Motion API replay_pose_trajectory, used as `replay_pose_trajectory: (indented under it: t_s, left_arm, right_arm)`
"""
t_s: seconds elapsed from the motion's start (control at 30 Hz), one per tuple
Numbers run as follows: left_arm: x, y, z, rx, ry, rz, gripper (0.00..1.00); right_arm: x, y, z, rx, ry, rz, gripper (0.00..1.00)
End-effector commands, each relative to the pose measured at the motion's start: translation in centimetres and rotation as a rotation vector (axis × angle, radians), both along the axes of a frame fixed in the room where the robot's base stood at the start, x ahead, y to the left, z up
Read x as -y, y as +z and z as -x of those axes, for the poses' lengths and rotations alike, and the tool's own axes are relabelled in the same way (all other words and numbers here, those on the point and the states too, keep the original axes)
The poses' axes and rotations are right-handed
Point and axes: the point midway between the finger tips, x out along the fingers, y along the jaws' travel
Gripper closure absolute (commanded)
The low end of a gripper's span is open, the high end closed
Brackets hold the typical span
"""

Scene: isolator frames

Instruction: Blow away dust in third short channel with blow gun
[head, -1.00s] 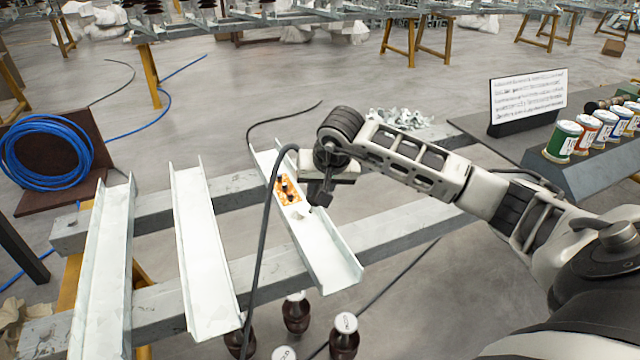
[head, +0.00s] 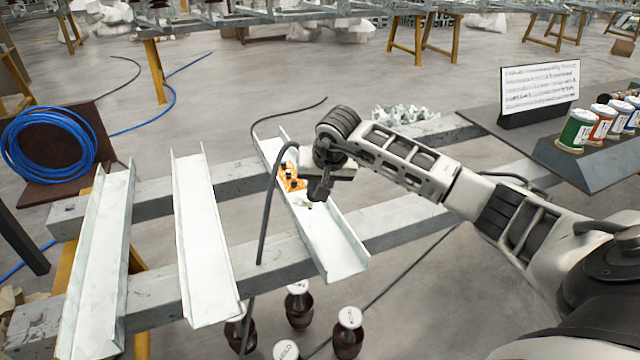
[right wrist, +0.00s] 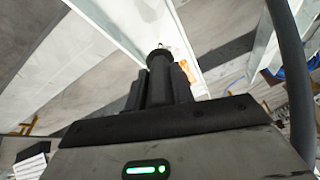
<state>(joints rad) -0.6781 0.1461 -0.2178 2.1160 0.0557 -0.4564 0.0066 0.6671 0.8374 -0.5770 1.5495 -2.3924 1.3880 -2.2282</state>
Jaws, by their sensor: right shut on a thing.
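Three white U-shaped channels lie side by side on grey beams in the head view: the left channel (head: 100,265), the middle channel (head: 203,240) and the right channel (head: 335,252). My right gripper (head: 318,190) is above the middle of the right channel. It is shut on the dark blow gun (right wrist: 160,62), whose tip points down toward the channel's white surface (right wrist: 190,20). A black hose (head: 266,205) arcs from beside the gripper down past the channel. Dust is hard to make out.
Dark insulators (head: 348,335) stand on the floor below the channels. A blue hose coil (head: 48,145) is at the left. Spools (head: 577,130) and a sign (head: 540,88) stand at the right. Small metal parts (head: 403,114) lie behind my arm.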

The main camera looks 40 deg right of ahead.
Motion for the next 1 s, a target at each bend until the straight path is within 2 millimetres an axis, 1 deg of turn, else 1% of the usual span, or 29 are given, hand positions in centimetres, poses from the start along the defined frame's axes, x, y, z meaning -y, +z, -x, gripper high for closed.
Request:
replay_pose_trajectory:
  t_s: [0.47, 1.0]
  left_arm:
    - [-0.05, 0.0, -0.03, 0.0, 0.001, -0.001, 0.5]
    - [-0.02, -0.72, -0.06, 0.001, 0.004, 0.0, 0.5]
  right_arm:
    - [0.01, 0.03, -0.01, 0.001, 0.0, 0.0, 0.98]
    - [0.03, -0.77, -0.02, 0.001, 0.0, 0.0, 0.98]
